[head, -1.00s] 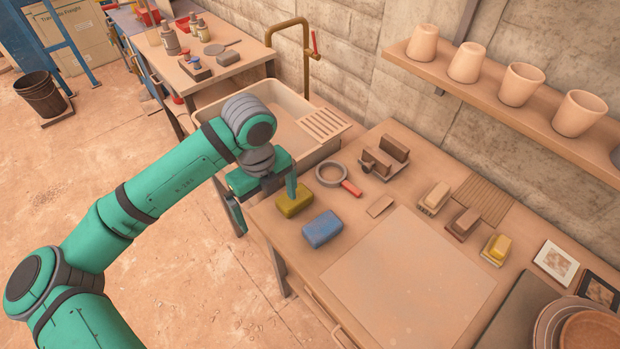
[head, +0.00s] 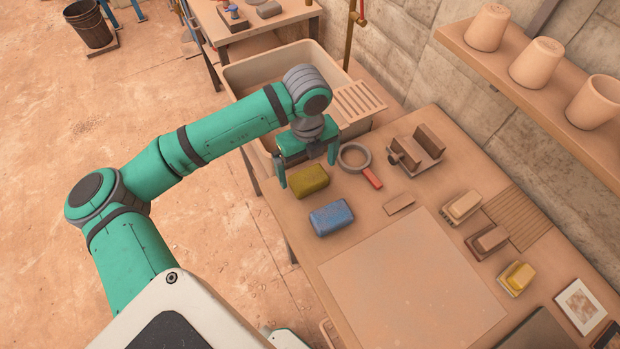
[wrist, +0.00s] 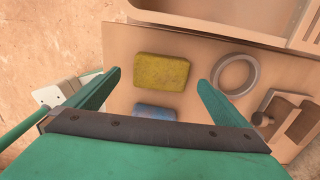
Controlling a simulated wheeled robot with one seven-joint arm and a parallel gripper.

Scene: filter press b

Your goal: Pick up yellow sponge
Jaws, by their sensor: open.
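The yellow sponge (head: 309,181) is an olive-yellow block lying flat on the table near its left edge. In the wrist view the sponge (wrist: 161,71) lies ahead, between the lines of the two fingers. My gripper (head: 306,170) is open, with its fingers spread on either side of the sponge in the head view. In the wrist view the gripper (wrist: 158,78) is empty. Whether the fingertips are level with the sponge or above it is hard to tell.
A blue sponge (head: 331,217) lies just in front of the yellow one. A sink basin (head: 245,78) is behind. A flat board (head: 410,290) covers the table's front.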

